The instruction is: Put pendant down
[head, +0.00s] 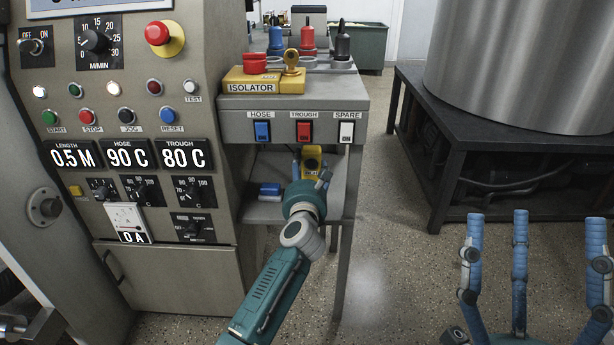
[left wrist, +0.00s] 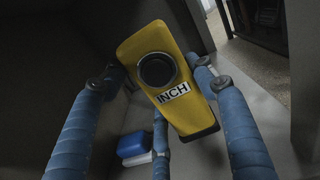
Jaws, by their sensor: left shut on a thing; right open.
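The yellow pendant (left wrist: 165,75) has a round dark button and an INCH label. In the left wrist view it sits tilted between the blue fingers of my left gripper (left wrist: 158,100), which is shut on it. In the head view the pendant (head: 313,162) is partly hidden behind my left gripper (head: 311,175), over the lower shelf (head: 262,211) of the grey stand. I cannot tell whether the pendant touches the shelf. My right gripper (head: 535,260) is open and empty at the lower right, over the floor.
A blue-and-white object (head: 270,189) lies on the shelf left of my gripper. Above are the HOSE, TROUGH and SPARE switches (head: 304,131) and the yellow isolator (head: 262,82). The control panel (head: 130,190) stands left. A black-framed table (head: 470,150) with a steel drum stands right.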

